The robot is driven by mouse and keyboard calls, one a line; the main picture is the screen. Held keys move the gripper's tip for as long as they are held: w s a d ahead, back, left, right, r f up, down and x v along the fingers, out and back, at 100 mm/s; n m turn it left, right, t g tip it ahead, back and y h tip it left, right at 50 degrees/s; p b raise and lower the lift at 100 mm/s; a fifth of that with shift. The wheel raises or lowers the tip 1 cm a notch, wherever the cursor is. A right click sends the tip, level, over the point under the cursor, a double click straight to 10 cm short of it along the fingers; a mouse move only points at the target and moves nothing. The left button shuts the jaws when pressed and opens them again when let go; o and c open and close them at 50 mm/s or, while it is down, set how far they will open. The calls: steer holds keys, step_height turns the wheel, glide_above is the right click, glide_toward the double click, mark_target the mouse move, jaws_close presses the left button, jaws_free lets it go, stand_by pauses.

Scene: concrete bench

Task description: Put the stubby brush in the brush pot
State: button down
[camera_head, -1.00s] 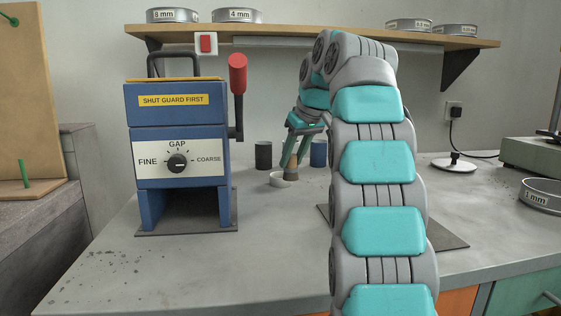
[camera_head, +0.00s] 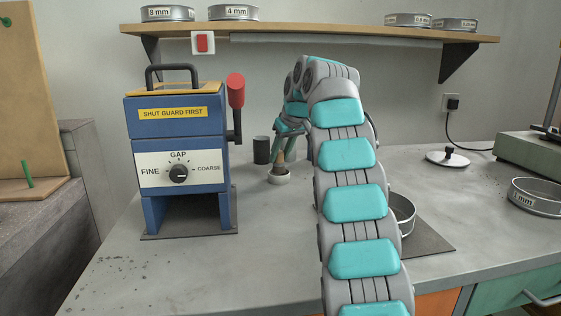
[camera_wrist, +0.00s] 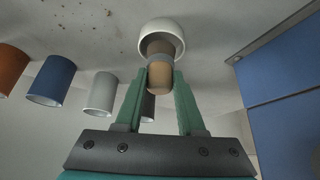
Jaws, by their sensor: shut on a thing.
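The stubby brush (camera_wrist: 159,72), a short tan cylinder with a blue-grey band, is between the two green fingers of my gripper (camera_wrist: 160,85). The gripper is shut on it. In the head view the brush (camera_head: 280,167) hangs below my gripper (camera_head: 285,153), roughly upright. A small white round pot (camera_wrist: 162,30) is at the brush's far end; it also shows in the head view (camera_head: 278,179). The brush's lower end overlaps the pot's mouth in both views. I cannot tell how deep it is inside or whether it touches.
A dark cup (camera_head: 262,150) stands behind the pot. Orange (camera_wrist: 12,68), blue (camera_wrist: 51,80) and grey (camera_wrist: 101,92) cups line up in the wrist view. A blue mill (camera_head: 180,150) stands left. A sieve (camera_head: 403,216) is partly behind my arm.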

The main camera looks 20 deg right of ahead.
steer(key=shift+f+b, duration=0.75)
steer(key=shift+f, duration=0.4)
steer(key=shift+f, duration=0.2)
steer(key=c, duration=0.5)
jaws_free()
steer(key=shift+r, duration=0.1)
